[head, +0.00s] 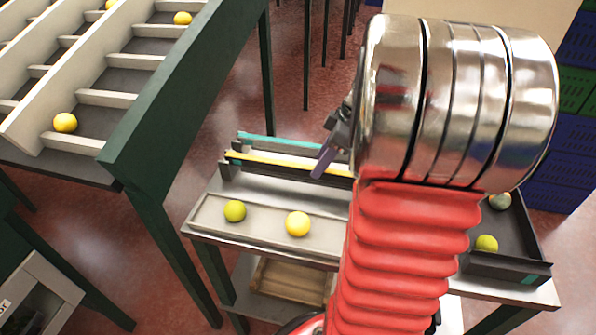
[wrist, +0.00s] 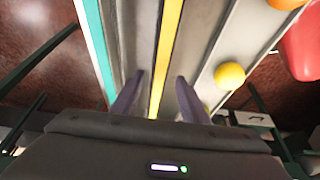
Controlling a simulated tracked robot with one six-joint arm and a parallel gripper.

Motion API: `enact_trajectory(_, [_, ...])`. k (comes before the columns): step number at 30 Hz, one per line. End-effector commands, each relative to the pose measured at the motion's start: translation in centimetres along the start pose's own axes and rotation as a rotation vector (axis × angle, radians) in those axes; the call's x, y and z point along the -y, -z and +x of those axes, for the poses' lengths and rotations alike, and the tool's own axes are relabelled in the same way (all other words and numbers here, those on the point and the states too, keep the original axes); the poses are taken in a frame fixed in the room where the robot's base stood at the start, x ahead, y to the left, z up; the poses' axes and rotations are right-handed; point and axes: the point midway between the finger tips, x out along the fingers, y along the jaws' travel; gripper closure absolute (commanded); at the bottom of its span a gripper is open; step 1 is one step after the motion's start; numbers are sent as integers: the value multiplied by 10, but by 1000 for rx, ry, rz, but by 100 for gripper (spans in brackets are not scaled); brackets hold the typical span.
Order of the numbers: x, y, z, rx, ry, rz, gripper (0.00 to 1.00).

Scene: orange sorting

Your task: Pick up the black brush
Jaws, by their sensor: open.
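I cannot make out a black brush in either view; my arm hides part of the table in the head view. My gripper (head: 322,162) is above the back part of the sorting table (head: 202,213), just left of my arm's metal wrist. In the wrist view my gripper (wrist: 158,92) has its two purple-grey fingers apart, one on each side of a yellow strip (wrist: 168,45).
A yellow-green fruit (head: 235,211) and a yellow orange (head: 298,224) lie in the front channel. A dark tray (head: 510,268) with fruit is at right. A tall green-framed sorting rack (head: 175,85) stands at left. Crates (head: 575,90) are stacked at far right.

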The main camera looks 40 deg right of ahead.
Motion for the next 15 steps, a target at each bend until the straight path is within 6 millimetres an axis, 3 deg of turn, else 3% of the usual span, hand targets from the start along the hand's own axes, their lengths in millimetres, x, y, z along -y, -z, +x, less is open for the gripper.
enact_trajectory(6, [0,0,21,0,0,-1,59])
enact_trajectory(15, [0,0,21,0,-1,-1,59])
